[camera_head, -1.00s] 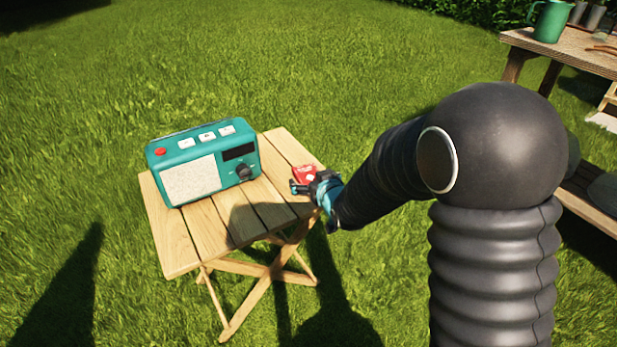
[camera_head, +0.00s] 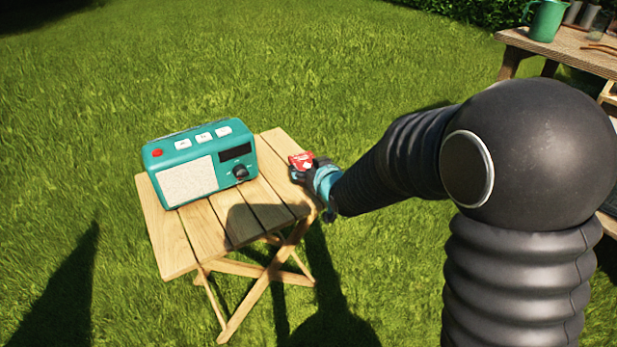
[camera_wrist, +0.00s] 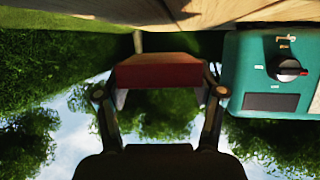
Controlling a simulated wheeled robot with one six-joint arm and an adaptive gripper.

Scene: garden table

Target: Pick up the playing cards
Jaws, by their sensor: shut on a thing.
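The playing cards, a small red box (camera_head: 301,160), are held in my gripper (camera_head: 304,173) at the right side of the small wooden folding table (camera_head: 205,228). In the wrist view, which is upside down, the red box (camera_wrist: 158,77) sits between the two fingers of my gripper (camera_wrist: 160,92), which are shut on it. A strip of green shows between the box and the tabletop in that view, so the box looks raised off the wood. My gripper partly hides the box in the head view.
A teal radio (camera_head: 190,172) stands on the left half of the table, left of my gripper; it also shows in the wrist view (camera_wrist: 235,75). The front planks are bare. A larger wooden table (camera_head: 570,52) with a green jug (camera_head: 547,20) stands at the far right. Grass surrounds everything.

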